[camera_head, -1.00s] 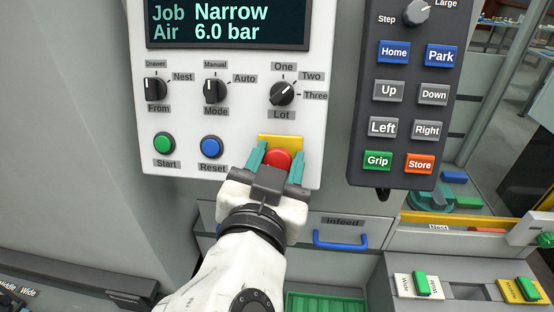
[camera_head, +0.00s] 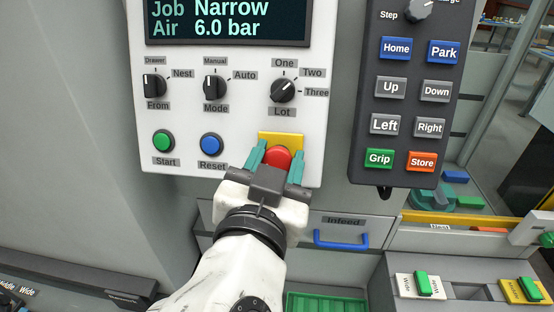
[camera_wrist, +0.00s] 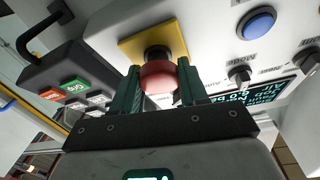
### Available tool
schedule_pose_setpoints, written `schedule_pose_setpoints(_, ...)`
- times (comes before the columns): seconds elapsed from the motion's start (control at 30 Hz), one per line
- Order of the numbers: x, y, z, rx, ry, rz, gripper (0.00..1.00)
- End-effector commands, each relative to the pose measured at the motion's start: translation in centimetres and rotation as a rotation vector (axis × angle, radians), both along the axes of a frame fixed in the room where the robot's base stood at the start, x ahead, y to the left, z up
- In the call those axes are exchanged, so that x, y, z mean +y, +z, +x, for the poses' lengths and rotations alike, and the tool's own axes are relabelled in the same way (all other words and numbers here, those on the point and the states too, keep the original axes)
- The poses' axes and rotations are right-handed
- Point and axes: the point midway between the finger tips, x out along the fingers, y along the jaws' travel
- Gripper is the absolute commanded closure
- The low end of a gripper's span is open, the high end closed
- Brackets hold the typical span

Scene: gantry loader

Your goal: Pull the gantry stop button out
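The red stop button (camera_head: 277,158) sits on a yellow plate (camera_head: 293,140) at the lower right of the white control panel. In the wrist view the red cap (camera_wrist: 158,78) stands out from a dark collar in front of the yellow plate (camera_wrist: 135,48). My gripper (camera_head: 277,160) has one green finger on each side of the cap. In the wrist view the fingers (camera_wrist: 158,85) lie against both sides of the cap, with no clear gap. The lower part of the cap is hidden by my gripper in the head view.
The blue Reset button (camera_head: 210,145), green Start button (camera_head: 163,142) and Lot knob (camera_head: 283,90) are close by on the panel. A dark pendant (camera_head: 405,105) hangs at the right. The Infeed drawer's blue handle (camera_head: 341,241) is below right.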

Motion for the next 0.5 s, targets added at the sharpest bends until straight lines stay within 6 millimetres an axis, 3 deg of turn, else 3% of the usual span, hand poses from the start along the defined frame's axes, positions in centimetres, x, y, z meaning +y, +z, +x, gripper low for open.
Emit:
schedule_pose_setpoints(0.27, 0.0, 0.09, -0.11, -0.002, 0.0, 0.0, 0.31)
schedule_pose_setpoints(0.5, 0.02, 0.06, -0.13, -0.002, 0.0, 0.0, 0.31)
